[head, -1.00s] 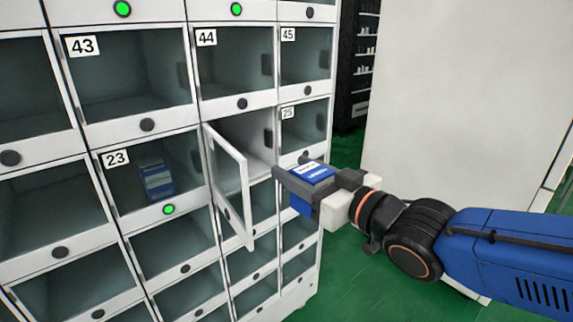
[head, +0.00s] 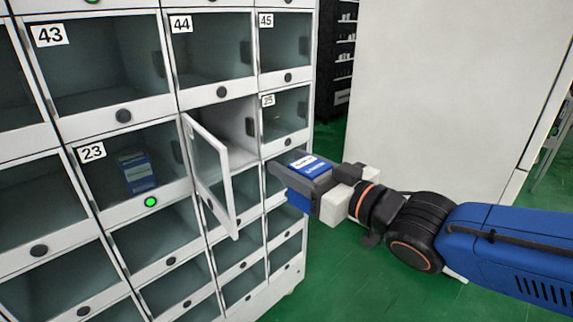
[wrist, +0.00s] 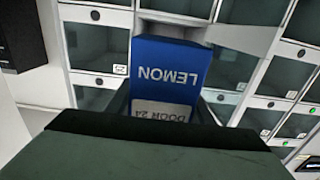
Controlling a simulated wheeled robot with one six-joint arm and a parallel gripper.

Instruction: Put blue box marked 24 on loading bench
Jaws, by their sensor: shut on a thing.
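My gripper (head: 303,180) is shut on the blue box (head: 310,164), which has a white label. In the wrist view the blue box (wrist: 170,72) shows upside-down text reading "LEMON" and "DOOR 24". The box is held in the air, outside the locker wall, just right of an open locker door (head: 210,172). The compartment behind that door, between 23 and 25, looks empty. No loading bench shows in these views.
The locker wall (head: 110,107) fills the left. Another blue-and-white box (head: 138,172) stands behind door 23, beside a green light (head: 151,202). A large white panel (head: 430,90) stands behind my arm. Green floor (head: 345,275) is clear at lower right.

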